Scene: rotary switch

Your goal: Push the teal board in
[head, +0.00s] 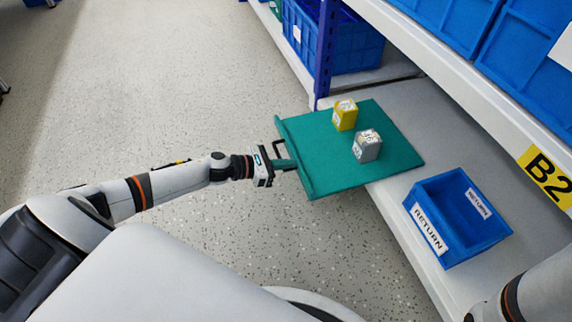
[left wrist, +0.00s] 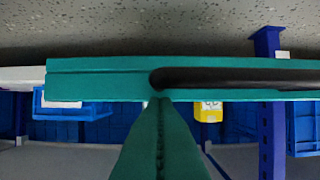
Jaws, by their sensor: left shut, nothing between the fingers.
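The teal board (head: 320,150) lies flat on the lower shelf, its left part sticking out past the shelf edge over the floor. Its raised front lip faces my left gripper and carries a black handle (head: 279,148). My left gripper (head: 291,163) is shut and empty, its fingertips at the lip beside the handle. In the left wrist view the shut teal fingers (left wrist: 160,105) reach the board's front edge (left wrist: 100,86) beside the handle (left wrist: 240,78); whether they touch is hard to tell. My right gripper is out of view.
A yellow box (head: 344,115) and a grey box (head: 367,146) stand on the board. A blue RETURN bin (head: 470,238) sits on the shelf to the right. A blue-violet post (head: 324,60) rises just behind the board. Bare floor (head: 170,90) lies at left.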

